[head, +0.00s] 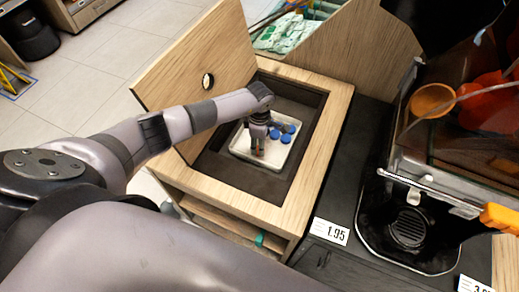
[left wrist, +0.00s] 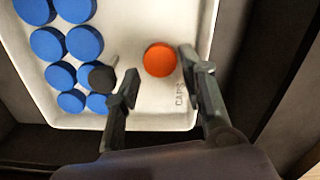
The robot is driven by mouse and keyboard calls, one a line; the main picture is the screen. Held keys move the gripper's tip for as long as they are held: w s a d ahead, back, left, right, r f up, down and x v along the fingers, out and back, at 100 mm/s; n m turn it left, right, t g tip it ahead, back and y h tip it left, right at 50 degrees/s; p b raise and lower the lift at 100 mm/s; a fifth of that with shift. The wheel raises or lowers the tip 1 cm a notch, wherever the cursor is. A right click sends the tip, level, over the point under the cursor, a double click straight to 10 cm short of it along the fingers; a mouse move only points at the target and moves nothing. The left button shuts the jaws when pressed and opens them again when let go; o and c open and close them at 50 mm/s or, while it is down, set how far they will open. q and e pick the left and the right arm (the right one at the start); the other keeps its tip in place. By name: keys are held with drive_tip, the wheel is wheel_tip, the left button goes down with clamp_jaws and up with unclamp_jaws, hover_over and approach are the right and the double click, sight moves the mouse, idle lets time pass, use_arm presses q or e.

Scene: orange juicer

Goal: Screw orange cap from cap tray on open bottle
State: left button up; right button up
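The white cap tray (head: 270,166) sits in the recess of the wooden counter. It also shows in the left wrist view (left wrist: 143,120), with "CAPS" on its floor. One orange cap (left wrist: 160,59) lies flat on the tray's bare right part. Several blue caps (left wrist: 84,42) fill its left side; they show in the head view too (head: 284,138). My left gripper (head: 258,148) points down over the tray. In the left wrist view its open fingers (left wrist: 160,72) stand on either side of the orange cap, apart from it. No bottle and no right gripper are seen.
A raised wooden lid (head: 205,60) stands along the recess's left side, close to my left arm. The recess walls (head: 308,125) surround the tray. At right are the juicer (head: 470,130), its black drip tray (head: 410,228) and a price tag (head: 329,231).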

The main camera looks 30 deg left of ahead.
use_arm(q)
drive_tip(key=shift+f, duration=1.55)
drive_tip(key=shift+c, duration=0.4)
drive_tip(key=shift+c, duration=1.3)
drive_tip(key=shift+r, duration=0.1)
drive_tip(key=shift+r, duration=0.6)
wheel_tip(320, 180, up, 19)
drive_tip(key=shift+f+b, duration=0.15)
drive_tip(key=shift+b, duration=0.3)
